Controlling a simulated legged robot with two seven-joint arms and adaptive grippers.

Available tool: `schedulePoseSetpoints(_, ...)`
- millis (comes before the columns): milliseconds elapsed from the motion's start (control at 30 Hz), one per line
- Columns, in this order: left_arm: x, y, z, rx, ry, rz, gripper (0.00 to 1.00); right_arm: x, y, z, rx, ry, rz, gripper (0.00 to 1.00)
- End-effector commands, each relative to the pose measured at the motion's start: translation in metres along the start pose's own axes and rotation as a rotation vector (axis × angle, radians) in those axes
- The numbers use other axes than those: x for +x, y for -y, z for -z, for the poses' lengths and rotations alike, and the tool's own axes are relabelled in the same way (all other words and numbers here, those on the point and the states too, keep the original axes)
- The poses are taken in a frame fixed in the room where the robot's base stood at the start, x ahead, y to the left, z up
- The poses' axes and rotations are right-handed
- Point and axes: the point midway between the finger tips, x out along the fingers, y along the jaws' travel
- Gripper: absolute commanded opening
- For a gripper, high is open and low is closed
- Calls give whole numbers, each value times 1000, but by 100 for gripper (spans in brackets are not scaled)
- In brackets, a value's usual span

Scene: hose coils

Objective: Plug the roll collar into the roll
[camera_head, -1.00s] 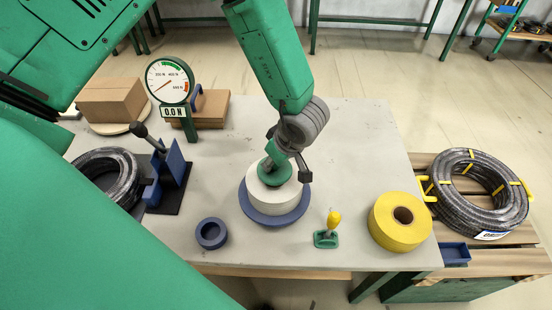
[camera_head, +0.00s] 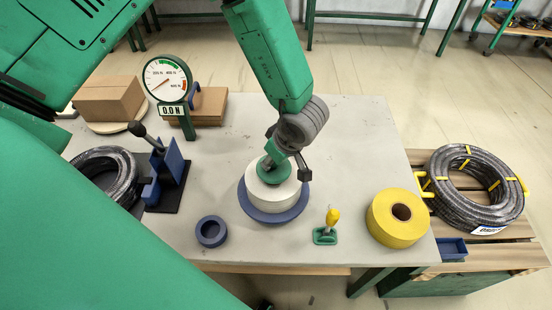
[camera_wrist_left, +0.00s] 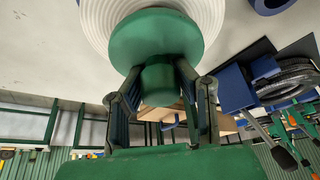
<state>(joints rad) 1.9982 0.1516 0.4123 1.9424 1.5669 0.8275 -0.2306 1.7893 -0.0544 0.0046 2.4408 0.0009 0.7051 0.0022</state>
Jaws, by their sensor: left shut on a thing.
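The white roll (camera_head: 274,197) stands on a blue round base (camera_head: 271,217) at the middle of the table. The green roll collar (camera_head: 271,170), a round flange with a stem, is at the roll's top, covering its middle. I cannot tell whether the collar sits in the roll's hole or just above it. My left gripper (camera_head: 290,159) is shut on the collar's stem. In the left wrist view the fingers (camera_wrist_left: 160,100) flank the stem, and the collar's flange (camera_wrist_left: 155,38) hides the middle of the white roll (camera_wrist_left: 98,14). My right gripper is not in view.
A yellow roll (camera_head: 380,228), a yellow-handled green tool (camera_head: 325,236) and a blue ring (camera_head: 211,232) lie near the front edge. A force gauge (camera_head: 166,82), blue lever fixture (camera_head: 171,172), cardboard box (camera_head: 108,99) and black hose coil (camera_head: 112,160) are left. Another coil (camera_head: 446,205) lies right.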

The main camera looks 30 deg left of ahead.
Motion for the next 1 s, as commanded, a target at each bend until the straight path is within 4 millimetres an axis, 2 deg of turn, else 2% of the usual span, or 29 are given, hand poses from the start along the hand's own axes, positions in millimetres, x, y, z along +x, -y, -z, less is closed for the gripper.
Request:
schedulePoseSetpoints(667, 11, -1, -7, 0, -2, -1, 0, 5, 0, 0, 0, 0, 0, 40)
schedulePoseSetpoints(1000, 10, -1, -6, 0, -2, -1, 0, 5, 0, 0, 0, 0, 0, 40)
